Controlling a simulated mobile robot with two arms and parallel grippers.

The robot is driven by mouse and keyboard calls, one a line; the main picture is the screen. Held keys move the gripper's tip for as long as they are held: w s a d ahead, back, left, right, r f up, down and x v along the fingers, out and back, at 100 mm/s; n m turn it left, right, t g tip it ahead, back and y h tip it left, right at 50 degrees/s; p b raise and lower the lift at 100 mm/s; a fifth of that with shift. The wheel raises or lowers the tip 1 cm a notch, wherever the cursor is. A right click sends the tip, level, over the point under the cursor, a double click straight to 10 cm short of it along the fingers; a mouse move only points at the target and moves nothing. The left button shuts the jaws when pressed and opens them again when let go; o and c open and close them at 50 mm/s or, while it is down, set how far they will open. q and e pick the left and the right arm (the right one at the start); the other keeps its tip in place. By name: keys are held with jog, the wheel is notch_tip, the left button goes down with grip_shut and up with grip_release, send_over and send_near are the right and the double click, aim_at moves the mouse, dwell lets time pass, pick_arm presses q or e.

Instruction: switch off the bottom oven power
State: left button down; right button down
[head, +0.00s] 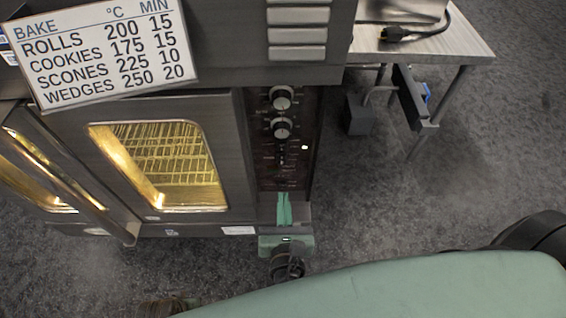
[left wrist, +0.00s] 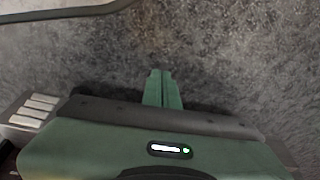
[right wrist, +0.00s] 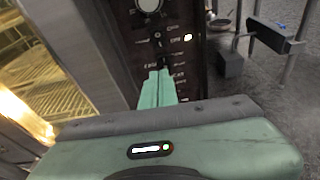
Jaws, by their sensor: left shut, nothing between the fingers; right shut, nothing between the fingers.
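The bottom oven (head: 225,110) stands left of centre in the head view, its window (head: 160,165) lit yellow over wire racks. Its dark control panel (head: 267,185) runs down the right side with two round knobs, the upper (head: 281,97) and the lower (head: 281,128). Small switches (head: 282,150) sit below them, and a white indicator light (head: 305,147) glows beside. My right gripper (head: 284,196) is shut and empty at the panel's lower part. In the right wrist view its fingertips (right wrist: 158,74) overlap the lower switch area; contact is unclear. My left gripper (left wrist: 161,75) is shut and empty above the floor.
A door with a long handle (head: 75,175) juts out at the oven's left. A baking chart (head: 100,45) is mounted above. A table (head: 450,45) with a black plug and cord stands at the right. Grey floor (head: 480,150) is open at the right.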

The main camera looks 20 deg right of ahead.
aim_at(283, 144)
pick_arm(q)
jog(key=shift+w+r, duration=0.15)
jog(key=shift+r, duration=0.2)
pick_arm(e)
jog(key=shift+d+r+n+t, duration=0.2)
jog(key=shift+r+n+t, duration=0.1)
jog(key=shift+r, duration=0.95)
